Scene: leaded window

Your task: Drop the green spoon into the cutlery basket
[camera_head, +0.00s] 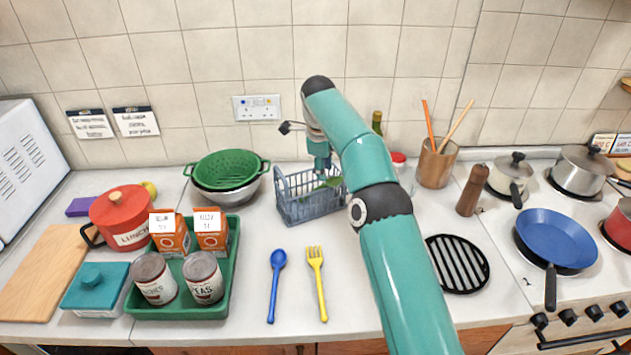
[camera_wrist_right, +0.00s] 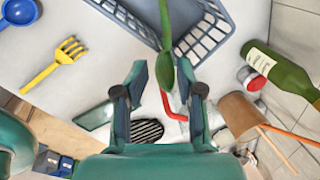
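The green spoon (camera_head: 330,183) shows at the grey-blue cutlery basket (camera_head: 305,210), slanting across its right part. In the right wrist view the spoon (camera_wrist_right: 166,40) crosses the rim of the basket (camera_wrist_right: 215,30), with one end pointing toward the gap between my fingers. I cannot tell whether it rests inside the basket or leans on its rim. My right gripper (camera_head: 320,163) is above the basket. In the wrist view its fingers (camera_wrist_right: 160,95) are wide apart, with no grip on the spoon visible. My left gripper is not in view.
A blue spoon (camera_head: 275,285) and yellow fork (camera_head: 317,282) lie in front of the basket. A green colander (camera_head: 226,166) stands left of it. A utensil pot (camera_head: 436,165), a bottle (camera_wrist_right: 280,75) and a pepper mill (camera_head: 471,190) stand to the right. A green tray (camera_head: 222,300) holds cans and cartons.

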